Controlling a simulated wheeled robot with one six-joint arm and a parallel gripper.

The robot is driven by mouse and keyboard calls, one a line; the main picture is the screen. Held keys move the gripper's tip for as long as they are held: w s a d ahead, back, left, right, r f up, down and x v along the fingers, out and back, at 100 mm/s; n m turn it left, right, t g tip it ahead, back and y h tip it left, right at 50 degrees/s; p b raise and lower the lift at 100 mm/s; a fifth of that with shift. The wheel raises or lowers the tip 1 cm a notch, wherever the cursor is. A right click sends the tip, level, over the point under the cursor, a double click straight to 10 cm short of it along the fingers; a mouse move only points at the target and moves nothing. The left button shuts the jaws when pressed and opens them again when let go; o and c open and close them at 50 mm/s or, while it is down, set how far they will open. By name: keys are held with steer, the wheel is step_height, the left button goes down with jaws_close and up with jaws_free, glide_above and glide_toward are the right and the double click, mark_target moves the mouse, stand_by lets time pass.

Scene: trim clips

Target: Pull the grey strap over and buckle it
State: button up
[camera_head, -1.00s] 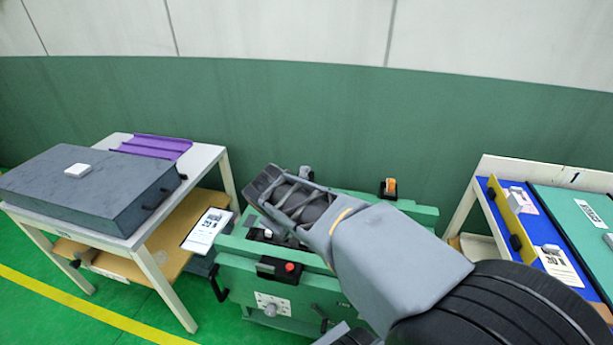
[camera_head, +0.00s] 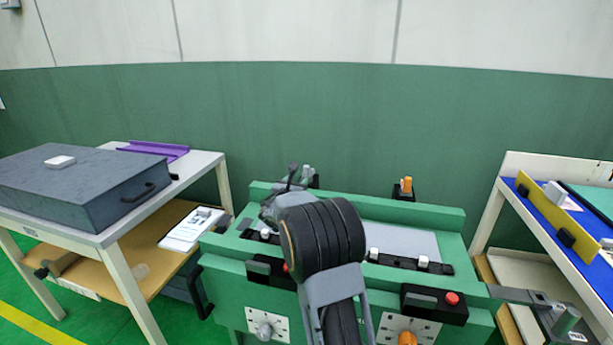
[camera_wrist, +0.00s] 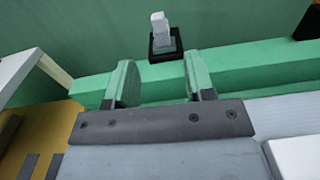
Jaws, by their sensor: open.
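My gripper (camera_head: 284,190) is over the back left part of the green bench (camera_head: 455,270), partly hidden by my own arm in the head view. In the wrist view my gripper (camera_wrist: 160,83) has its two fingers wide apart with nothing between them. Beyond them stands a white-topped piece on a black base (camera_wrist: 161,42). A grey panel (camera_head: 405,240) lies on the bench behind a black strip with white clips (camera_head: 423,262). I cannot make out the grey strap or its buckle for certain; my arm covers part of the bench.
An orange-topped piece on a black base (camera_head: 405,189) stands at the bench's back. A black box with a red button (camera_head: 450,299) is at its front. A white table (camera_head: 95,238) with a dark grey case (camera_head: 85,185) is left. A blue-topped table (camera_head: 545,210) is right.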

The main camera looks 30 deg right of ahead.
mark_target(306, 168)
steer(key=shift+n, duration=0.3)
steer(key=x, duration=1.4)
steer(key=shift+w+a, duration=0.15)
jaws_close()
steer(key=shift+f, duration=0.1)
